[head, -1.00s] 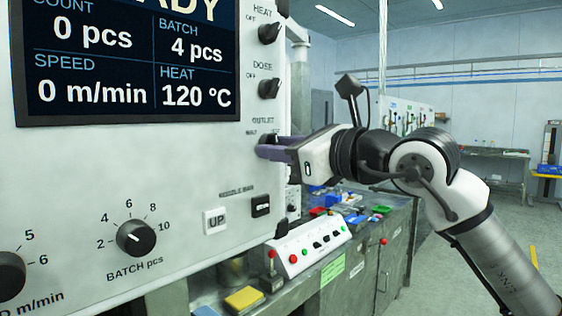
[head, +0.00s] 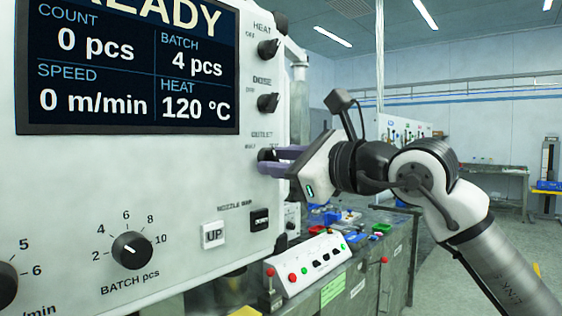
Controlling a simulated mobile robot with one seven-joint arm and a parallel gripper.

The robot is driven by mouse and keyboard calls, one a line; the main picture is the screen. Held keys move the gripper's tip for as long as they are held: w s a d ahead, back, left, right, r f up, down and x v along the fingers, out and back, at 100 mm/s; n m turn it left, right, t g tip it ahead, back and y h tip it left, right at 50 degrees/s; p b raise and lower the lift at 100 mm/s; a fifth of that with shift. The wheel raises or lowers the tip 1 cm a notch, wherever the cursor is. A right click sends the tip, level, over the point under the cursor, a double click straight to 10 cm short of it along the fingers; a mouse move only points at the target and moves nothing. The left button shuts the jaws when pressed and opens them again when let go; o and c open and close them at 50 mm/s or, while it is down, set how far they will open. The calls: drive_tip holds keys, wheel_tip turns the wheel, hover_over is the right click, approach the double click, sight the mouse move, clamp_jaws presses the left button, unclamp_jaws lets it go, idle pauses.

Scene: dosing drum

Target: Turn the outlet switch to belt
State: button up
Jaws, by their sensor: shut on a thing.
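The outlet switch (head: 266,155) is a black knob under the label OUTLET on the right part of the white panel. My gripper (head: 276,160) is at this knob, its purple fingers reaching in from the right, one above the other. The fingers are shut on the knob and hide part of it. A small label left of the knob is too small to read surely, and the label on its right is partly covered. Which way the knob points is hard to tell.
Above are the DOSE knob (head: 268,102) and the HEAT knob (head: 268,48). A screen (head: 130,70) fills the upper left. A bench with a control box (head: 308,264) stands behind, below my arm.

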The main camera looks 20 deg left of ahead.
drive_tip(key=o, duration=0.9)
drive_tip(key=shift+o, duration=0.2)
drive_tip(key=shift+d, duration=0.1)
drive_tip(key=b+v, duration=0.3)
drive_tip(key=v, duration=1)
drive_tip(key=shift+s+d, duration=0.15)
drive_tip(key=shift+d, duration=0.2)
